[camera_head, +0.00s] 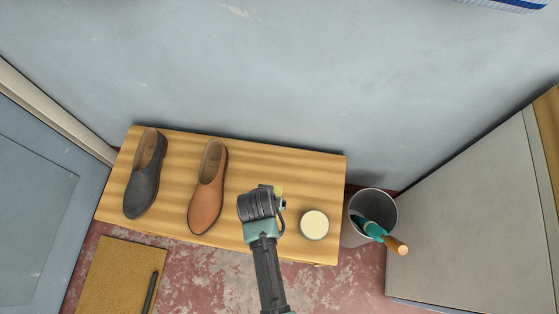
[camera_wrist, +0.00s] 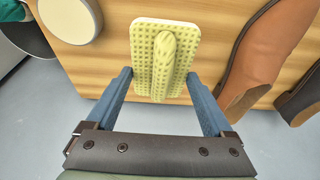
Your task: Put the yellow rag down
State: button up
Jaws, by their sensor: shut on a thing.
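The yellow rag (camera_wrist: 165,55) shows in the wrist view as a flat, dimpled rectangle with a raised ridge along its middle. My gripper (camera_wrist: 158,76) has a blue finger on each side of the rag and is shut on it. In the head view only a small yellow bit of the rag (camera_head: 278,190) shows past my wrist, and my fingertips are hidden there. The rag is over the wooden bench (camera_head: 275,163); I cannot tell whether it touches the top.
A round cream-topped tin (camera_head: 314,224) stands on the bench right of my gripper. A brown shoe (camera_head: 207,188) and a dark grey shoe (camera_head: 145,175) are to the left. A grey bin (camera_head: 359,232) holding a teal-and-orange tool stands beyond the right end. Bare wood lies behind my gripper.

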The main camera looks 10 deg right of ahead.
notch_tip(320, 180, down, 4)
jog(key=shift+a+f+b, duration=0.15)
jog(key=shift+f+b, duration=0.05)
jog(key=shift+b, duration=0.35)
jog(key=shift+f+b, duration=0.7)
jog(key=shift+f, duration=1.2)
jog(key=shift+f, duration=0.1)
jog(key=o, duration=1.2)
jog(key=p+v, duration=0.4)
jog(key=v, duration=0.8)
jog(key=shift+p, duration=0.3)
jog(key=shift+s, duration=0.15)
